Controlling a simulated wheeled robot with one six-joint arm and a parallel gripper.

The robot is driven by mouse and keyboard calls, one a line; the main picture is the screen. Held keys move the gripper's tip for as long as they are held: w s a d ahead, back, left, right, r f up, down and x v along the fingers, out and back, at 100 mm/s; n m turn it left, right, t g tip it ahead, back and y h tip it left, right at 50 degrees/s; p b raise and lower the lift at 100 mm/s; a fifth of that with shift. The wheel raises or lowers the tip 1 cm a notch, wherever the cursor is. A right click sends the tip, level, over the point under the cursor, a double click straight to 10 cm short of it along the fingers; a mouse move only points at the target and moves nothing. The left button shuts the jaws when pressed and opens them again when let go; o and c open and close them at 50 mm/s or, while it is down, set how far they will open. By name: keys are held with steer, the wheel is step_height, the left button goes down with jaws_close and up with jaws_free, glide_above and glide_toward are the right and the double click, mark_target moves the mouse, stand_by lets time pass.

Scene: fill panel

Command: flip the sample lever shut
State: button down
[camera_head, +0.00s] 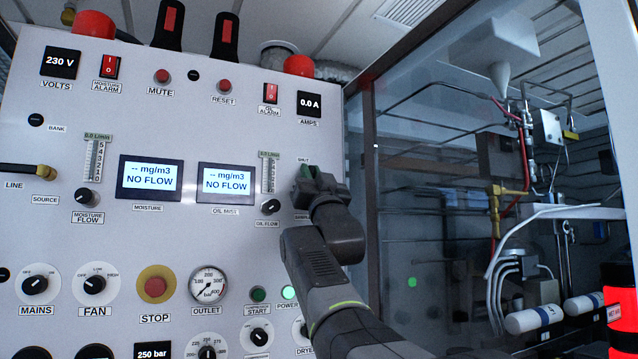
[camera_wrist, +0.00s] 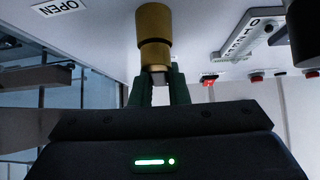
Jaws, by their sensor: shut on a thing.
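My gripper (camera_head: 307,180) is up against the white panel, under a label that seems to read SHUT (camera_head: 303,160). The gripper and wrist hide the sample lever in the head view. In the wrist view, my gripper's green fingers (camera_wrist: 158,94) are closed on a small grey part, taken to be the sample lever (camera_wrist: 159,96). It is just below a brass stepped fitting (camera_wrist: 154,35) that stands out from the panel. Much of the lever is hidden by the fingers and the gripper body. An OPEN label (camera_wrist: 59,8) lies at the upper left of the wrist view.
The oil flow knob (camera_head: 271,206) and oil mist display (camera_head: 226,184) are close left of my gripper. The outlet gauge (camera_head: 208,284) and start button (camera_head: 258,294) lie lower. A frame post (camera_head: 361,190) and glazed enclosure with pipework stand to the right.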

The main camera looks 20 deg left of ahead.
steer(key=shift+w+a+f+n+g+y, duration=0.15)
steer(key=shift+n+g+y, duration=0.1)
steer(key=shift+n, duration=0.25)
steer(key=shift+s+a+f+n+g+y, duration=0.15)
steer(key=shift+n+g+y, duration=0.1)
steer(key=shift+n, duration=0.25)
steer(key=c, duration=1.5)
jaws_free()
steer(key=shift+w+d+g, duration=0.1)
steer(key=shift+w+g, duration=0.05)
steer(key=shift+g, duration=0.15)
steer(key=shift+o, duration=0.5)
steer(key=shift+w+d, duration=0.15)
steer(key=shift+w, duration=0.2)
